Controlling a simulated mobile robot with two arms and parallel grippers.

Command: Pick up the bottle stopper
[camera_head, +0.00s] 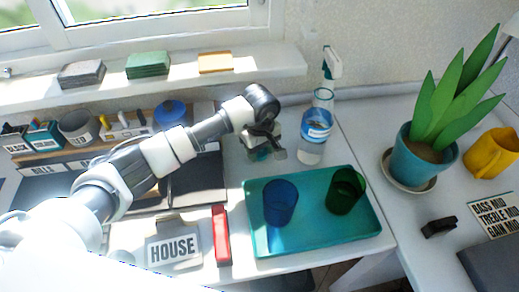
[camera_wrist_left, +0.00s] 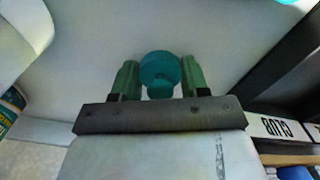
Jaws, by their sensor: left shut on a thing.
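The bottle stopper (camera_wrist_left: 160,69) is a teal, rounded piece in the left wrist view. It sits between the two green fingers of my left gripper (camera_wrist_left: 158,80), which is shut on it. In the head view my left gripper (camera_head: 265,148) is over the white counter, just left of the spray bottle. The stopper is hard to make out there, mostly hidden by the gripper. My right gripper is not in view.
A clear spray bottle (camera_head: 316,130) stands close to the right of my gripper. A teal tray (camera_head: 318,240) with a blue cup (camera_head: 281,203) and a green cup (camera_head: 345,191) lies in front. A potted plant (camera_head: 420,150) stands at right. A windowsill (camera_head: 270,62) runs behind.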

